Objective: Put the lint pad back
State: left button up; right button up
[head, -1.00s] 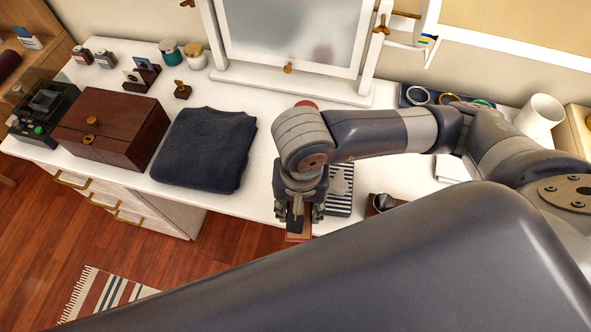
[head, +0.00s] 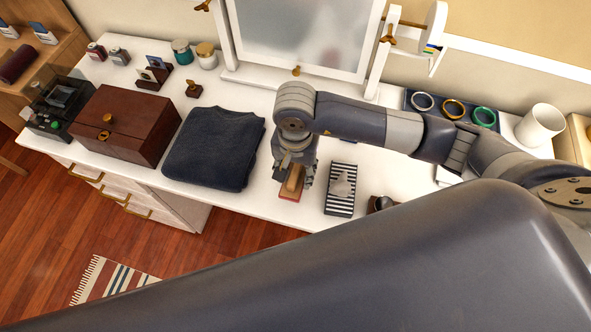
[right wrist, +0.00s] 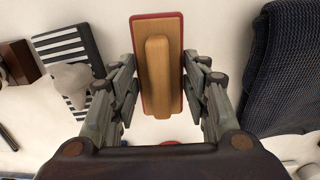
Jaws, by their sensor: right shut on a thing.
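The lint pad (head: 291,188) is a wooden block with a raised grip and a red edge. My right gripper (head: 296,172) is shut on it, over the white dresser top near the front edge, between the folded navy sweater and a striped item. In the right wrist view the pad (right wrist: 174,65) lies lengthwise between the two fingers of the gripper (right wrist: 158,82), its wooden grip facing the camera. I cannot tell whether its underside touches the surface. My left gripper is out of view.
The navy sweater (head: 213,150) lies left of the pad. A striped black-and-white item (head: 340,205) with a grey lump on it lies right. A wooden box (head: 125,125) stands far left, a mirror (head: 300,40) behind. A ring tray (head: 408,98) and white cup (head: 540,124) stand right.

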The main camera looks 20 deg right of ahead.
aim_at(296, 176)
jog(key=shift+w+d, duration=0.1)
jog(key=shift+w, duration=0.25)
jog(key=shift+f, duration=0.25)
notch_tip(296, 176, down, 2)
jog(key=shift+f+p, duration=0.1)
jog(key=shift+p, duration=0.5)
jog(key=shift+f, duration=0.45)
jog(key=shift+f, duration=0.15)
jog(key=o, duration=1.1)
